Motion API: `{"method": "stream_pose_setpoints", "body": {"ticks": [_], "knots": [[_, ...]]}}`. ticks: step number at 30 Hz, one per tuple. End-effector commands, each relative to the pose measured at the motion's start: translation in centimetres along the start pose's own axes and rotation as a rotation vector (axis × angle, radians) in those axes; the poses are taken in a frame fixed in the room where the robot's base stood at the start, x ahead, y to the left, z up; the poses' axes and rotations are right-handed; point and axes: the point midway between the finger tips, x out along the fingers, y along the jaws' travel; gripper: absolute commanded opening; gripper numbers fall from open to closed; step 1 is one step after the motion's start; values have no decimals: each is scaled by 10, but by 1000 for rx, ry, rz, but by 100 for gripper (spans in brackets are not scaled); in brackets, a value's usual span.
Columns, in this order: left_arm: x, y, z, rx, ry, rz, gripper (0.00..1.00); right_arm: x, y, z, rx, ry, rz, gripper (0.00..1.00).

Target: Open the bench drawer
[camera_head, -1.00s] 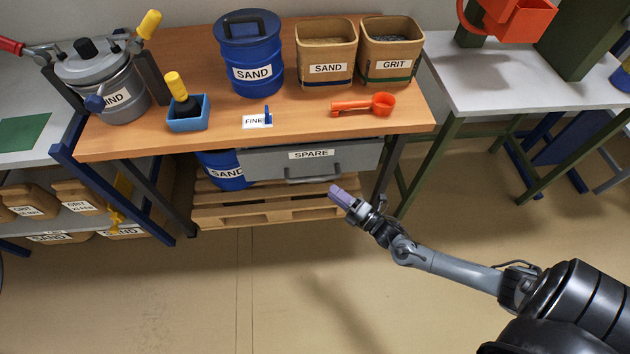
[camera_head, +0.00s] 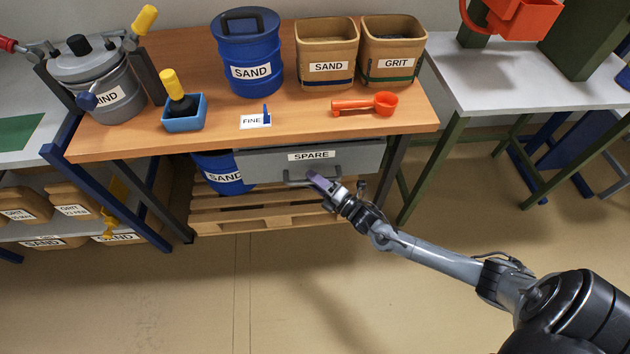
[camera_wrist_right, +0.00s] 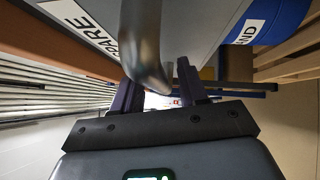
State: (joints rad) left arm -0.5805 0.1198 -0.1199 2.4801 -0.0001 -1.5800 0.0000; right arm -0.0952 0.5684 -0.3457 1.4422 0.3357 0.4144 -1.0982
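The grey bench drawer (camera_head: 262,163) labelled SPARE sits under the wooden bench top and looks shut. Its grey bar handle (camera_head: 296,183) runs along the lower front. My right gripper (camera_head: 314,178) is at the right end of this handle, with its purple fingertips up against the drawer front. In the right wrist view, the handle (camera_wrist_right: 148,45) comes down between the two dark fingers of the gripper (camera_wrist_right: 160,92). The fingers stand apart, with a slim gap showing beside the right finger. I cannot tell whether they touch the bar. My left gripper is out of view.
The bench top (camera_head: 300,122) carries a blue SAND drum (camera_head: 247,50), two tan bins, an orange scoop (camera_head: 378,104) and a FINE card. Under it are another blue drum (camera_head: 222,172) and a wooden pallet (camera_head: 250,222). The floor in front is clear.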

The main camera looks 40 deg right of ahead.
Motion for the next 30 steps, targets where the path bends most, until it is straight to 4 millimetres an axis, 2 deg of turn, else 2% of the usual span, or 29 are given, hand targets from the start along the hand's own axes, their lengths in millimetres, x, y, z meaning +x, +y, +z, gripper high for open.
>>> {"method": "stream_pose_setpoints", "body": {"ticks": [1,8,9,20,26,30], "knots": [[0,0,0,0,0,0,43,0,0,0,0,0,0,37],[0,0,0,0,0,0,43,0,0,0,0,0,0,1],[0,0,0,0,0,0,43,0,0,0,0,0,0,0],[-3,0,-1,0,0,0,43,-3,1,-2,1,1,-1,0],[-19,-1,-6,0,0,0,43,-16,9,-17,3,0,-2,0],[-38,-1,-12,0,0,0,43,-36,17,-36,4,1,-2,0]]}}
